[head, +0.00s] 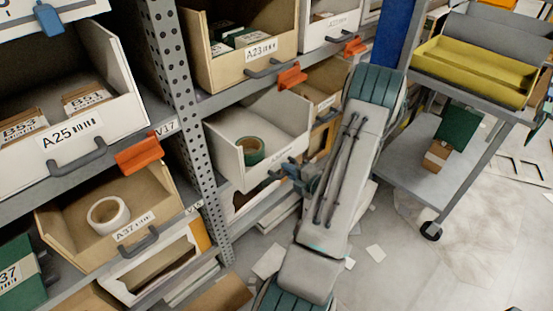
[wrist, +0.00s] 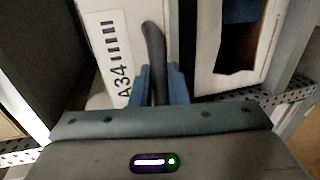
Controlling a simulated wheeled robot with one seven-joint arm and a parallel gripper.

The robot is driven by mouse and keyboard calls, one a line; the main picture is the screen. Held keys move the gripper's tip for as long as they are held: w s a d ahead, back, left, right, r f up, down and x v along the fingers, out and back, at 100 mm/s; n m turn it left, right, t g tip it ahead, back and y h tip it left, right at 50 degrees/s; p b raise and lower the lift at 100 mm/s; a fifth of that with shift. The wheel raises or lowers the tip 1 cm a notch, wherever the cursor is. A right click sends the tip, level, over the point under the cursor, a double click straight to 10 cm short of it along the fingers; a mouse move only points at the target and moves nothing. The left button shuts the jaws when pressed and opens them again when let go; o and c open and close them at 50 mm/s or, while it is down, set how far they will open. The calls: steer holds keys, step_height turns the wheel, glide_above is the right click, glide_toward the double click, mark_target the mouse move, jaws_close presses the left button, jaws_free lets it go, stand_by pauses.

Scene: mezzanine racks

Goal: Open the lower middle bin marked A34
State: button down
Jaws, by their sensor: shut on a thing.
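The white bin marked A34 (head: 230,158) is in the lower middle of the rack in the head view, with a green tape roll (head: 251,152) inside. It sticks out past the shelf edge, and its inside shows from above. In the wrist view its label (wrist: 115,60) reads A34, beside a dark curved handle (wrist: 154,45). My gripper (wrist: 158,88) has its blue fingers on either side of this handle and is shut on it. In the head view my gripper (head: 292,172) is at the bin's front, partly hidden by my arm.
Bin A23 (head: 232,68) is above, bins A25 (head: 35,155) and A37 (head: 75,225) are to the left. A perforated post (head: 185,110) stands beside A34. Orange clips (head: 292,76) sit on the shelf edges. A cart (head: 400,150) stands right; papers litter the floor.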

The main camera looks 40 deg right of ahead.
steer(key=f+p+v, duration=0.2)
steer(key=v, duration=0.8)
steer(key=s+f+p+v, duration=0.1)
steer(key=f+p+v, duration=0.1)
steer(key=v, duration=0.9)
steer(key=shift+s+d+f, duration=0.15)
steer(key=shift+s+d, duration=0.05)
steer(key=shift+s, duration=0.05)
steer(key=c, duration=1.5)
jaws_free()
steer(key=p+v, duration=0.1)
steer(key=v, duration=1.2)
steer(key=shift+s+d+p, duration=0.1)
steer(key=shift+s+p, duration=0.25)
steer(key=shift+s, duration=0.05)
